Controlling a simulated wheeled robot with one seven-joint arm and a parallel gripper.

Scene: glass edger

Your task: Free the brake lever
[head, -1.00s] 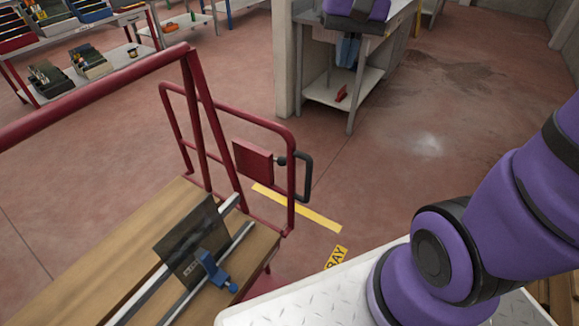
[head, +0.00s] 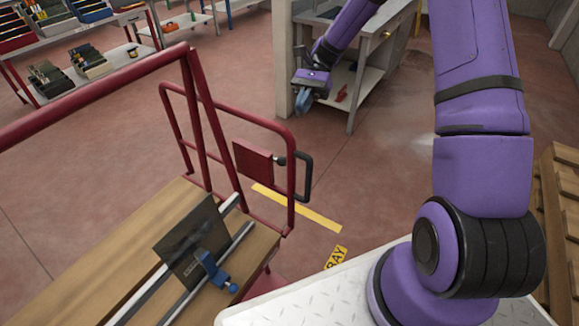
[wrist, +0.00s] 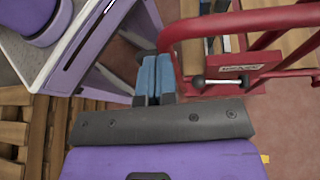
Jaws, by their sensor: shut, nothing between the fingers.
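The red trolley frame (head: 285,140) carries a red plate box (head: 252,160) with a black U-shaped handle (head: 306,178) on its right side. I cannot tell for sure which part is the brake lever. In the wrist view a silver rod with black ends (wrist: 223,82) lies across the labelled red plate (wrist: 242,69), right of my fingers. My gripper (head: 303,102) is beyond the trolley in the head view, above the floor, apart from the handle. Its blue fingers (wrist: 155,78) are shut and empty. A dark part behind the fingertips is mostly hidden.
The trolley's wooden deck (head: 85,255) holds a dark glass pane (head: 188,240) and a blue clamp (head: 212,268) by metal rails. A grey workbench (head: 372,65) and post stand behind my gripper. Wooden slats (head: 562,220) are at right. Floor left of the trolley is clear.

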